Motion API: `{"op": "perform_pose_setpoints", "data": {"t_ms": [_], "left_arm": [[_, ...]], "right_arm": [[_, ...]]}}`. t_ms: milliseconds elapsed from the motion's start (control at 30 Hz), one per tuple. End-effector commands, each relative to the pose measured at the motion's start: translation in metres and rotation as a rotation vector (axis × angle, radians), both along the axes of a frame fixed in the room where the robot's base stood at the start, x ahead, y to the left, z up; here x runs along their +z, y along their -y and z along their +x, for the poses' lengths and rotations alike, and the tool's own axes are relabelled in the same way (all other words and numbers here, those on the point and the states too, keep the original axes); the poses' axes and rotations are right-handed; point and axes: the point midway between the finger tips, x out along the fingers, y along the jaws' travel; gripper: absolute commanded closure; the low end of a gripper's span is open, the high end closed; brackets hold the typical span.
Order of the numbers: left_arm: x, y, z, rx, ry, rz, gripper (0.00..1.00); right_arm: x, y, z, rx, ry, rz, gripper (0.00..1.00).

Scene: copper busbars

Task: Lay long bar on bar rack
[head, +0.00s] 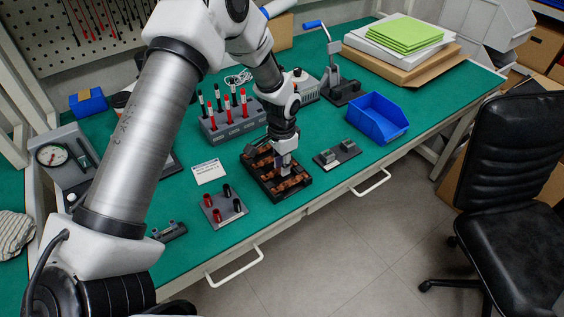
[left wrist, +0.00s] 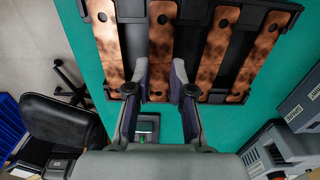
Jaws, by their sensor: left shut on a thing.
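My left gripper (head: 285,162) points down over a black slotted holder (head: 257,182) with several copper bars in it, in the middle of the bench. In the left wrist view the gripper's fingers (left wrist: 162,82) are shut on one copper bar (left wrist: 161,42), near its end. That bar lies in line with the other bars, such as the copper bar to its left (left wrist: 107,40) and one to its right (left wrist: 216,45). Whether it is lifted clear of the holder I cannot tell. Which piece is the bar rack is not clear. My right gripper is not in view.
A small grey stand with two blocks (head: 337,154) is right of the holder. A blue bin (head: 377,119) lies beyond it. A plate with red and black posts (head: 223,206) is to the left. A grey block with red-and-black tools (head: 233,126) stands behind.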

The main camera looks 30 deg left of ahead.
Motion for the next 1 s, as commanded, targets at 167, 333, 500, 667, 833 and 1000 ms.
{"op": "perform_pose_setpoints", "data": {"t_ms": [167,333,500,667,833,1000], "left_arm": [[-0.0018,0.0,0.0001,0.0,0.0,0.0,1.0],[-0.0018,0.0,0.0001,0.0,0.0,0.0,1.0],[-0.0018,0.0,0.0,0.0,0.0,0.0,0.49],[-0.0018,0.0,0.0,0.0,0.0,0.0,0.49],[-0.0019,0.0001,0.0,0.0,0.0,0.0,0.49],[-0.0004,0.0,0.0,0.0,0.0,0.0,0.49]], "right_arm": [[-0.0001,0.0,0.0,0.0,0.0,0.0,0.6],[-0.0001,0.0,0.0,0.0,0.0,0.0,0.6],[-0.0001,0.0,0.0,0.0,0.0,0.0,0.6],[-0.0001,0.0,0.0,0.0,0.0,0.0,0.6],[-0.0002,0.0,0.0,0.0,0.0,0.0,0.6],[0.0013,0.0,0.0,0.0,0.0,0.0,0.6]]}}
